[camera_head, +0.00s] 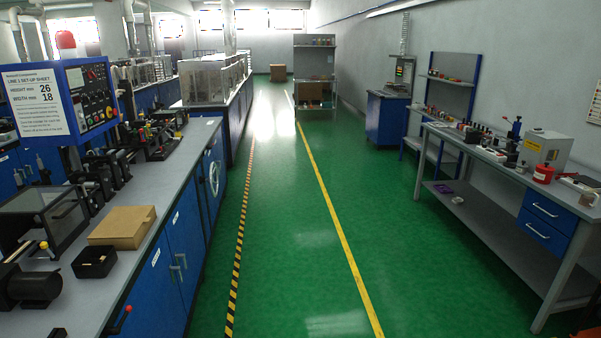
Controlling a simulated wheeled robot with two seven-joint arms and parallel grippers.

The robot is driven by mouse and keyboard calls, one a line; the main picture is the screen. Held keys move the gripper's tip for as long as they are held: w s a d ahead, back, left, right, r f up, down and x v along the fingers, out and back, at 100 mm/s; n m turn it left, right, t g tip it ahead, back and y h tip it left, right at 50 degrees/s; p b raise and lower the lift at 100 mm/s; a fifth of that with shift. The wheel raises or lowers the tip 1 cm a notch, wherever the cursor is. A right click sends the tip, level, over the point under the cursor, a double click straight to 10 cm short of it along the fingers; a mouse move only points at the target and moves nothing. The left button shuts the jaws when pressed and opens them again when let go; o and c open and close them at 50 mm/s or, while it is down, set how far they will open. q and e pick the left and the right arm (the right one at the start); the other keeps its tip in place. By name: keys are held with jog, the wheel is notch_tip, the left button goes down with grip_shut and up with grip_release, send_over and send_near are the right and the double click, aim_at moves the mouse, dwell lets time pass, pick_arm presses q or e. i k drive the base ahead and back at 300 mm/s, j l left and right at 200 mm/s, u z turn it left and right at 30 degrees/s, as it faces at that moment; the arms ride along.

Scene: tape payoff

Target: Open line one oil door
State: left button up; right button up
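The blue line one bench cabinet on the left has several doors under its grey top. The nearest blue door (152,303) and the blue door beyond it (186,235) look shut, with grey handles (178,267) close together and small white labels too small to read. A farther blue panel (213,172) carries a round white-rimmed fitting. I cannot tell which one is the oil door. A set-up sheet (34,102) headed line 1 hangs on the blue control panel (93,95) above this bench. Neither gripper can be made out in view.
A cardboard box (122,227) and black bin (94,261) sit on the left bench top. A red-tipped lever (122,320) sticks out at its front edge. The green floor (290,240) is clear between this bench and the right workbench (470,150).

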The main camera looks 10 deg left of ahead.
aim_at(183, 231)
jog(key=i+l+u, duration=0.15)
jog(key=i+u, duration=0.3)
jog(key=i+l+u, duration=0.45)
jog(key=i, duration=0.2)
jog(key=i+l+u, duration=0.6)
jog(key=i+l, duration=0.25)
jog(key=l, duration=0.1)
